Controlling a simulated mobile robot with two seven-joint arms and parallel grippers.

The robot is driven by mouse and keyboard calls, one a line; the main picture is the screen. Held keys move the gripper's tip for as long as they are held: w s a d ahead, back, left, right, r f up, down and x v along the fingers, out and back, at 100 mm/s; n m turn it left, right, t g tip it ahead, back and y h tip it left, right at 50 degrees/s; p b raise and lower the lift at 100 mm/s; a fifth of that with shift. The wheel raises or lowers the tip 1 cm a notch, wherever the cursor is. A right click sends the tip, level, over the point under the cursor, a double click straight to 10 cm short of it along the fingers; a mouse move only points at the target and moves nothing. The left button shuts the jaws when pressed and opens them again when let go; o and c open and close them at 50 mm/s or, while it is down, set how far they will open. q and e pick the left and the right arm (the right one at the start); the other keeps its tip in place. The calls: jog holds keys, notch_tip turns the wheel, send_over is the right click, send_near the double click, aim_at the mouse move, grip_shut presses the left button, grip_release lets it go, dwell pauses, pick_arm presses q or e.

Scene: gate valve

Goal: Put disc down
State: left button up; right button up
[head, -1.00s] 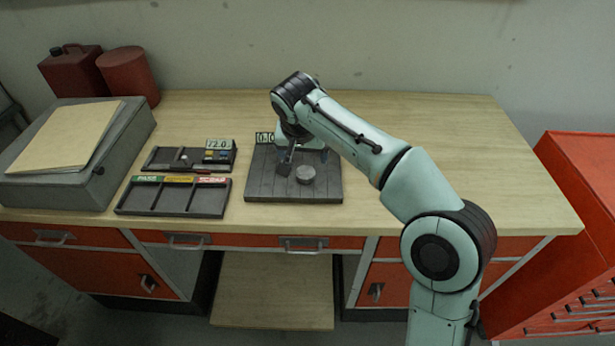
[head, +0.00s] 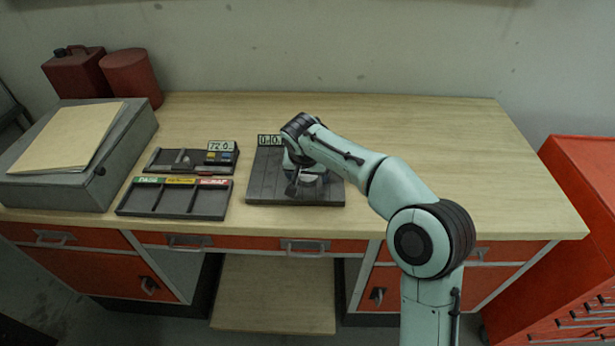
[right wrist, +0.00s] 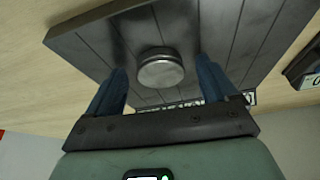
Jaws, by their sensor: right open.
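My right gripper (right wrist: 161,68) is open and empty. In the head view my right gripper (head: 303,183) is over the scale plate (head: 268,185), and my arm and gripper hide most or all of the disc. My left gripper is not in view.
A three-compartment sorting tray (head: 172,213) with green, yellow and red labels lies left of the scale. A smaller dark tray (head: 165,168) with a display sits behind it. A grey box (head: 60,180) with a folder stands at left. The bench's right side (head: 470,160) is clear.

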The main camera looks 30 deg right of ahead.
jog(key=shift+c, duration=0.3)
jog(key=shift+r, duration=0.15)
jog(key=c, duration=1.5)
